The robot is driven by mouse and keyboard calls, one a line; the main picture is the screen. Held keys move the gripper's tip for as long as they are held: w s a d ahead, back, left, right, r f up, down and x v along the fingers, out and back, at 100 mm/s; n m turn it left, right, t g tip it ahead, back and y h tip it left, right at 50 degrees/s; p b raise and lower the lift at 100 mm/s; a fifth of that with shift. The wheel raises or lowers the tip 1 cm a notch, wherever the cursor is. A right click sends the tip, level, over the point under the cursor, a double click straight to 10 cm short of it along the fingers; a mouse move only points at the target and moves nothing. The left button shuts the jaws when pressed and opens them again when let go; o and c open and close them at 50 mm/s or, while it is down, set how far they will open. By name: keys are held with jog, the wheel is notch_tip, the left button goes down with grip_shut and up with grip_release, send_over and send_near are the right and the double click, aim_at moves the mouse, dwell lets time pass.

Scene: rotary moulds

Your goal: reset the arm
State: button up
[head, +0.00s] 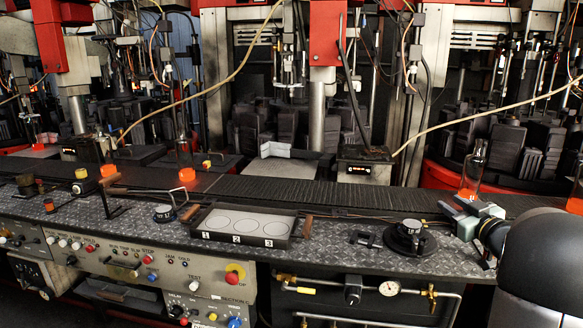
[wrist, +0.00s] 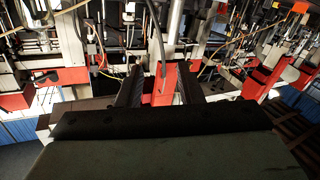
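My gripper (head: 460,207) is at the right of the head view, above the right end of the metal bench, with my dark arm behind it. In the wrist view my gripper (wrist: 160,82) shows two dark fingers standing apart with nothing between them. The wrist camera looks out toward the machines, and no bottle shows close to the fingers. In the head view a clear bottle with a glowing orange base (head: 475,168) stands just behind the gripper. I cannot tell from the head view how close the two are.
A tray with three numbered circles (head: 246,223) sits on the bench (head: 345,258). A round black fixture (head: 410,238) stands left of my gripper. Another glowing bottle (head: 185,160) is on the dark conveyor (head: 300,192). Red and grey mould machines fill the back.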

jog(key=s+a+f+m+g+h+p, duration=0.2)
jog(key=s+a+m+g+h, duration=0.15)
jog(key=s+a, duration=0.35)
jog(key=s+a+f+m+g+h+p, duration=0.25)
jog(key=s+a+g, duration=0.2)
jog(key=a, duration=0.45)
jog(key=s+a+f+g+y+p, duration=0.1)
jog(key=s+a+g, duration=0.2)
jog(key=s, duration=0.4)
jog(key=s+a+f+n+g+y+p, duration=0.1)
jog(key=s+a+f+g, duration=0.1)
jog(key=s+a, duration=0.4)
jog(key=s+a+f+n+g+y+p, duration=0.1)
jog(key=s+a+g, duration=0.3)
jog(key=s, duration=0.6)
jog(key=shift+a+f, duration=0.65)
jog(key=shift+a, duration=0.1)
